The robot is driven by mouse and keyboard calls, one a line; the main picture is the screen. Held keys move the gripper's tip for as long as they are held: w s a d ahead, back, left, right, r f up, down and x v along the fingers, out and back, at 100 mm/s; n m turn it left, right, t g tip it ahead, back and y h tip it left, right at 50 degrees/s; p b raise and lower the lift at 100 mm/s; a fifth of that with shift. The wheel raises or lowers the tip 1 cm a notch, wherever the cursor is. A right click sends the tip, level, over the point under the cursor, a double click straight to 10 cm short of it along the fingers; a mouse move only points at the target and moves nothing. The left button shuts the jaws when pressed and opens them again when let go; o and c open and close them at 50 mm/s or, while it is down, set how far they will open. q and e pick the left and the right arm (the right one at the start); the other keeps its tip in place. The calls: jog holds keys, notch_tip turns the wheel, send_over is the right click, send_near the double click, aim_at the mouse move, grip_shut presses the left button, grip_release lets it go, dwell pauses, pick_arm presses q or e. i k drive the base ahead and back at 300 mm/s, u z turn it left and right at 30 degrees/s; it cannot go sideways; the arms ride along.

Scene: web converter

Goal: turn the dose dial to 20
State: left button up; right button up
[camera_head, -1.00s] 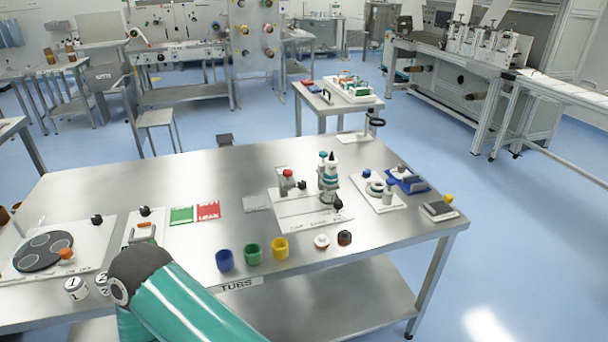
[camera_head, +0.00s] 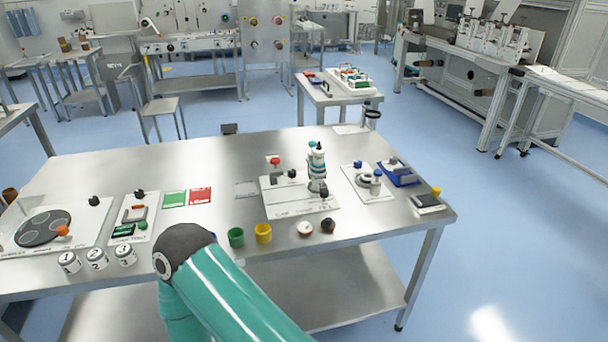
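A white bottle-like device with teal bands and a dark top (camera_head: 316,165) stands upright on a white base plate (camera_head: 290,204) on the steel table. A small black knob (camera_head: 323,190) is at its foot. A red-topped part (camera_head: 275,162) stands at the plate's back left. The picture is too small to show which part is the dose dial, or any numbers on it. One of my teal arm links shows at bottom center, well in front of the plate. Neither gripper is in view.
Green (camera_head: 236,237) and yellow (camera_head: 263,233) cups stand at the table's front edge, beside my arm link. A white and a dark round piece (camera_head: 328,226) lie right of them. Numbered white jars (camera_head: 97,259) stand at left. Bare steel lies behind the plate.

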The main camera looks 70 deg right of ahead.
aim_at(291, 172)
jog(key=z, duration=0.1)
jog(key=k, duration=1.25)
jog(key=z, duration=1.35)
jog(key=i, duration=1)
jog(key=u, duration=0.1)
